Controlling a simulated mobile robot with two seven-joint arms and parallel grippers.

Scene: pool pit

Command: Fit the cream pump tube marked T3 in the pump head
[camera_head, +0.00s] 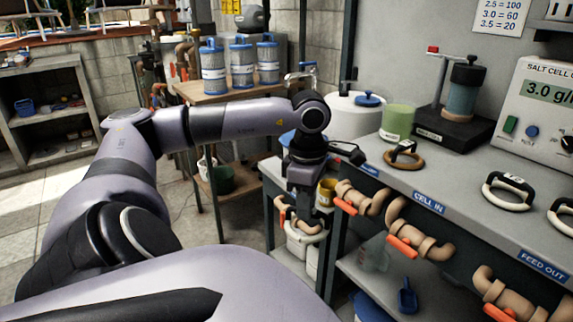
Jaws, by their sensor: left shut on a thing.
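My left gripper (304,208) points down beside the left end of the grey bench, below its top. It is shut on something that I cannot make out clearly. A curved tan piece (302,227) shows just below the fingers; I cannot tell whether it is held or is part of the piping behind. On the bench top lie a tan-brown looped tube (404,157), a cream looped tube (507,193) and, at the right edge, another cream loop (563,217), with dark handles. Their marks are too small to read. I cannot pick out the pump head. My right gripper is out of view.
Tan pipes with orange handles (400,246) stick out along the bench front. A dark-based device with a cylinder (463,90), a green cup (397,122), a white tub (352,118) and the salt cell meter (540,105) stand on the bench. Blue-lidded canisters (241,62) stand behind.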

